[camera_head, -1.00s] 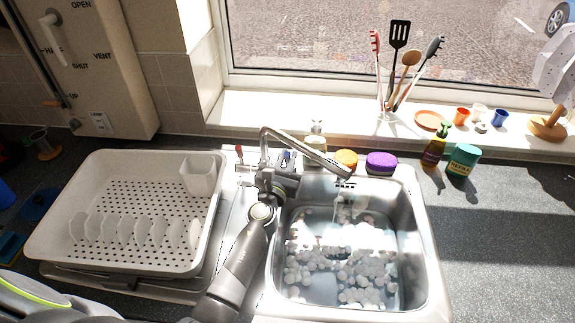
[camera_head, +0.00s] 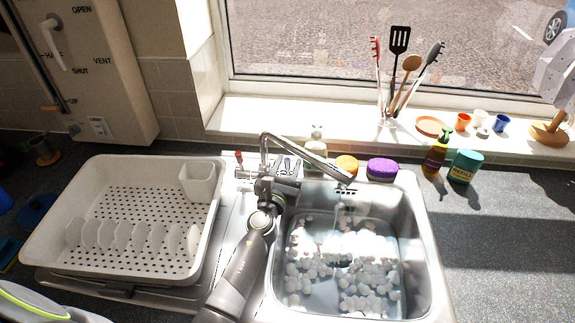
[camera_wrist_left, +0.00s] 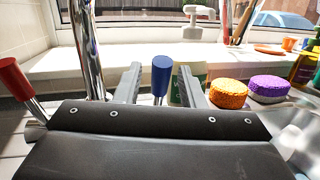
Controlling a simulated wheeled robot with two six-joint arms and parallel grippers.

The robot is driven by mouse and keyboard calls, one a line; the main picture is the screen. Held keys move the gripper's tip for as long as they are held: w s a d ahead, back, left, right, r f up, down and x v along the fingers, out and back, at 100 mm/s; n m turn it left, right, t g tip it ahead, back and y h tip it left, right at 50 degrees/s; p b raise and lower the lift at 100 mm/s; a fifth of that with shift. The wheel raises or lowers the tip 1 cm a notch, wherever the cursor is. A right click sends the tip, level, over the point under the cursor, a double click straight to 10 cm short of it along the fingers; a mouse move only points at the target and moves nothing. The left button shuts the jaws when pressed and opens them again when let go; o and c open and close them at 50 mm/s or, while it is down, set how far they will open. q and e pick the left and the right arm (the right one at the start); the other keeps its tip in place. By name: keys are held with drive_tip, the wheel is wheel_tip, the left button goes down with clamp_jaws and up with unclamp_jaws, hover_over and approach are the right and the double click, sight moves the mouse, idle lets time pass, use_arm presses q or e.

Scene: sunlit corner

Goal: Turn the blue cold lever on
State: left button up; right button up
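The blue cold lever (camera_wrist_left: 161,74) stands upright in the left wrist view, between the two fingers of my left gripper (camera_wrist_left: 160,84). The fingers are apart, with a gap on each side of the lever. The red lever (camera_wrist_left: 14,80) is at the far left there and also shows in the head view (camera_head: 239,158). The chrome tap (camera_head: 300,152) arches over the sink. In the head view my left gripper (camera_head: 272,186) is at the tap's base, and the blue lever is hard to make out there. My right gripper is not in view.
The steel sink (camera_head: 420,235) holds water and white foam. A white dish rack (camera_head: 75,185) stands left of it. An orange sponge (camera_head: 346,165), a purple sponge (camera_head: 382,169) and a soap bottle (camera_head: 317,148) sit behind the sink. The right worktop is mostly clear.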

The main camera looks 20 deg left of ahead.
use_arm(q)
drive_tip(key=s, duration=0.4)
drive_tip(key=s+f, duration=0.1)
drive_tip(key=s, duration=0.6)
drive_tip(key=shift+s+f+b, duration=0.2)
drive_tip(key=shift+s+b, duration=0.2)
